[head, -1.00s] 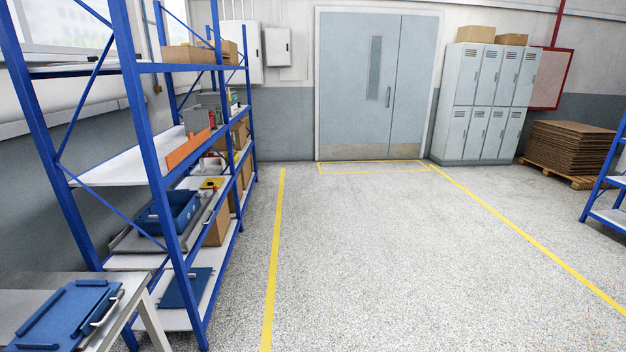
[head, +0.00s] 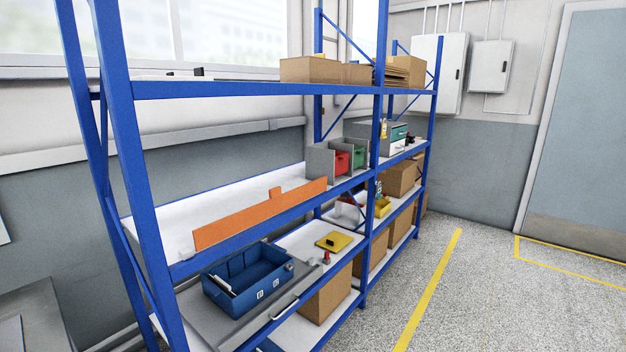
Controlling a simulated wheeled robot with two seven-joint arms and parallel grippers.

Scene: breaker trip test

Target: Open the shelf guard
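The shelf guard looks to be the long orange panel (head: 262,217) standing upright along the front edge of the middle shelf (head: 215,207) of the blue rack. It has a small raised tab on its top edge, near its middle. Its left end is close to a small light piece by the front left post.
A blue tote (head: 248,279) sits on a grey tray (head: 235,312) with a handle, on the shelf below. Cardboard boxes (head: 325,296) fill lower shelves. Open floor (head: 480,295) lies to the right.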

